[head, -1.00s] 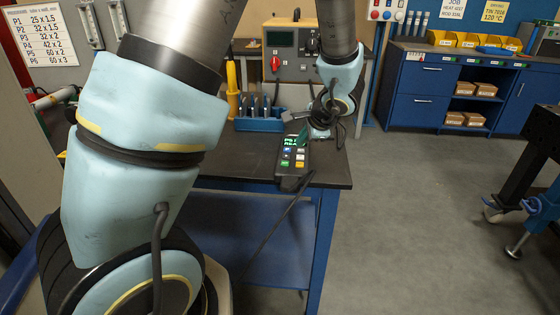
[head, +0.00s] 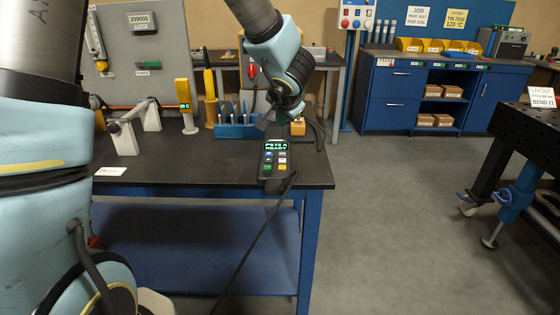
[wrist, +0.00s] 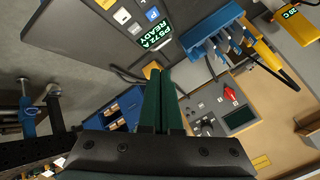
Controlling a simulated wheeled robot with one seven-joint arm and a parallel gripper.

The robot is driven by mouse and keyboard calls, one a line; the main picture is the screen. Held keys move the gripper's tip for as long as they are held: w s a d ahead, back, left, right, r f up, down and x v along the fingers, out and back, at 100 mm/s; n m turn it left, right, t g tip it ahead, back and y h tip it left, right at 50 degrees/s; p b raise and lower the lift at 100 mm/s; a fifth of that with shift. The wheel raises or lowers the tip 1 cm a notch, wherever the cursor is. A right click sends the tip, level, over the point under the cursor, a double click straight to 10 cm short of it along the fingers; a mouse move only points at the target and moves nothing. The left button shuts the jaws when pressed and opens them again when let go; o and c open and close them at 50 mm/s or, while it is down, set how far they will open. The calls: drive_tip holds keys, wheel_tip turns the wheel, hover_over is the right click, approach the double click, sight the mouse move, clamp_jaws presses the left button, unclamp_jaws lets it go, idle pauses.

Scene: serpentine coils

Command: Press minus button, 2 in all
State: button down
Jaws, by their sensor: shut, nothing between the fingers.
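A dark handheld control box (head: 275,165) lies near the right front corner of the bench, a cable running off its near end. Its screen (head: 276,146) is lit green and reads something like "PS72 A READY". Below it are several small coloured buttons (head: 275,160); their signs are too small to read, so I cannot tell which is minus. In the wrist view the box is cut off at the top, with its screen (wrist: 155,34) and some buttons showing. My gripper (wrist: 157,70) is shut and empty, its green fingers apart from the box. In the head view it is behind the box, largely hidden by my wrist.
A blue rack of tools (head: 238,130) stands just behind and left of the box. A small yellow block (head: 298,126) is by my wrist. A yellow upright device (head: 186,105) and a grey stand (head: 135,128) are further left. The bench front is mostly clear.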

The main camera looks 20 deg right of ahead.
drive_tip(key=shift+f, duration=0.1)
drive_tip(key=b, duration=0.5)
hover_over(281, 158)
drive_tip(key=s, duration=0.2)
drive_tip(key=f, duration=0.7)
drive_tip(key=shift+a+f, duration=0.2)
drive_tip(key=shift+a, duration=0.15)
drive_tip(key=shift+f+b, duration=0.7)
drive_tip(key=shift+b, duration=0.25)
drive_tip(key=shift+f+b, duration=0.75)
drive_tip(key=shift+b, duration=0.9)
idle(0.6)
drive_tip(key=shift+r, duration=0.85)
drive_tip(key=shift+r+p, duration=1.55)
drive_tip(key=shift+r, duration=0.95)
drive_tip(key=shift+a, duration=0.1)
